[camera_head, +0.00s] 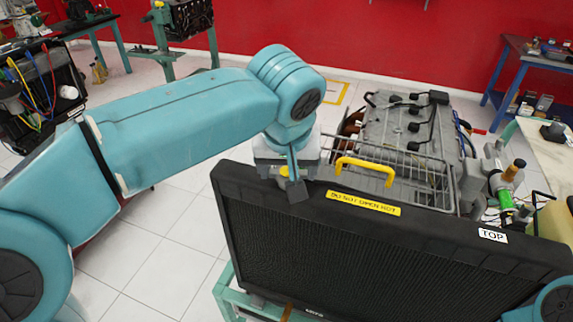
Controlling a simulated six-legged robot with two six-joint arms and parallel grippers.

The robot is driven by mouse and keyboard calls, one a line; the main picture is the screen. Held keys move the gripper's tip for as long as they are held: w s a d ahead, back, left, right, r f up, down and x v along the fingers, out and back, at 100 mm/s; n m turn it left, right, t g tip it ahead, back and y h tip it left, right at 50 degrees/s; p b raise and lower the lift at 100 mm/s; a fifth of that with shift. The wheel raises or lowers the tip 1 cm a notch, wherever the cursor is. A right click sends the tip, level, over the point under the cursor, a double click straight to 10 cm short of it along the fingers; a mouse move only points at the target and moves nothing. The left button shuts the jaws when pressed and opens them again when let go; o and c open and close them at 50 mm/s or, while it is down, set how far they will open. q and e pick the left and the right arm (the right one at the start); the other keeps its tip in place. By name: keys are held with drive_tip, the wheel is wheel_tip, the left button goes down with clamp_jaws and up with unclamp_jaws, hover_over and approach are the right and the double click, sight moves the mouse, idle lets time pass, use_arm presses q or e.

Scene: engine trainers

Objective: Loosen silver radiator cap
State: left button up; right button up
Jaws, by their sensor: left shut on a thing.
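The black radiator (370,245) stands upright on a teal frame, with a yellow "DO NOT OPEN HOT" label (363,202) along its top. My left gripper (291,183) points down at the left end of the radiator's top edge. It is shut on the radiator cap there. The fingers and wrist hide nearly all of the cap, so its silver face and how far it is turned cannot be seen. My right gripper is out of view; only a bit of my right arm shows at the bottom right corner.
The engine (410,135) sits behind the radiator, with a wire guard and a yellow handle (365,167) close to the right of my left gripper. A blue workbench (525,65) stands at the back right. Tiled floor is free on the left.

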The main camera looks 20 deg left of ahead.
use_arm(q)
drive_tip(key=n, duration=0.1)
drive_tip(key=n+y, duration=0.1)
drive_tip(key=n, duration=0.1)
drive_tip(key=shift+w+d+r+n+p, duration=0.1)
drive_tip(key=shift+w+d+n+p, duration=0.05)
drive_tip(key=shift+n+p, duration=0.15)
drive_tip(key=n+g+y+p, duration=0.1)
drive_tip(key=n, duration=0.2)
drive_tip(key=shift+w+d+n, duration=0.1)
drive_tip(key=shift+n, duration=0.2)
drive_tip(key=n, duration=0.1)
drive_tip(key=n+g+y+p, duration=0.1)
drive_tip(key=n, duration=0.1)
drive_tip(key=shift+w+r+n+g, duration=0.1)
drive_tip(key=shift+w+n+g, duration=0.05)
drive_tip(key=shift+n+g, duration=0.15)
drive_tip(key=shift+w+n+g+p, duration=0.1)
drive_tip(key=shift+n+g+p, duration=0.7)
drive_tip(key=shift+n, duration=0.9)
drive_tip(key=o, duration=1)
drive_tip(key=shift+p, duration=0.4)
